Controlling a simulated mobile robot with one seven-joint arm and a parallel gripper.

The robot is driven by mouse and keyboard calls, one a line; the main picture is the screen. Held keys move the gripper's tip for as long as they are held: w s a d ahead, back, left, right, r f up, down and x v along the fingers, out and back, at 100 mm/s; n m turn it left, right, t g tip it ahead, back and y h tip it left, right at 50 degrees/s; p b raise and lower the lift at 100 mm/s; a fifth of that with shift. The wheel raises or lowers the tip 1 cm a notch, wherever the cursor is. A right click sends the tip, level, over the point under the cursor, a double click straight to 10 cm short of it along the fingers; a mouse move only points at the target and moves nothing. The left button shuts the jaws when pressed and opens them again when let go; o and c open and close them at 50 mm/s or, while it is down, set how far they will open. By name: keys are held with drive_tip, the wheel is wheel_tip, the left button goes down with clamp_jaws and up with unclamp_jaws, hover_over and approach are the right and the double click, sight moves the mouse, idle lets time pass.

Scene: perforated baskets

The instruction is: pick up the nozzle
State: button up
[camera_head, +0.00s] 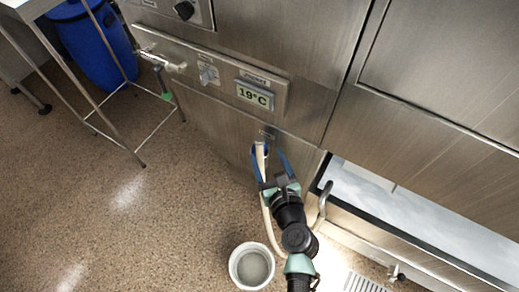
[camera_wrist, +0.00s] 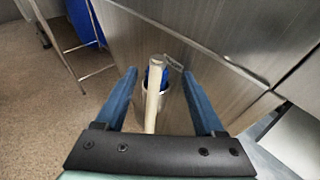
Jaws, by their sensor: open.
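The nozzle shows in the wrist view as a cream tube (camera_wrist: 153,97) with a blue part (camera_wrist: 165,77) behind its upper end. It stands at a metal cup-like holder (camera_wrist: 167,108) on the steel front. In the head view its cream upper part (camera_head: 261,158) shows against the panel. My gripper (camera_wrist: 159,72) is open, with one blue finger on each side of the nozzle and visible gaps between. In the head view my gripper (camera_head: 268,150) is close to the panel, and my wrist hides the nozzle's lower part.
A cream hose (camera_head: 267,222) curves down near a white bucket (camera_head: 252,266) on the floor. A temperature display (camera_head: 255,95) and a tap (camera_head: 160,61) are on the steel panel. Open floor lies left.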

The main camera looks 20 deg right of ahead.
sight(261, 146)
drive_tip(key=b+x, duration=0.1)
drive_tip(key=x, duration=0.5)
drive_tip(key=shift+w+a+f, duration=0.1)
drive_tip(key=shift+w+f, duration=0.05)
drive_tip(key=shift+w, duration=0.05)
clamp_jaws()
drive_tip(key=shift+s, duration=0.1)
drive_tip(key=shift+f, duration=0.15)
idle(1.0)
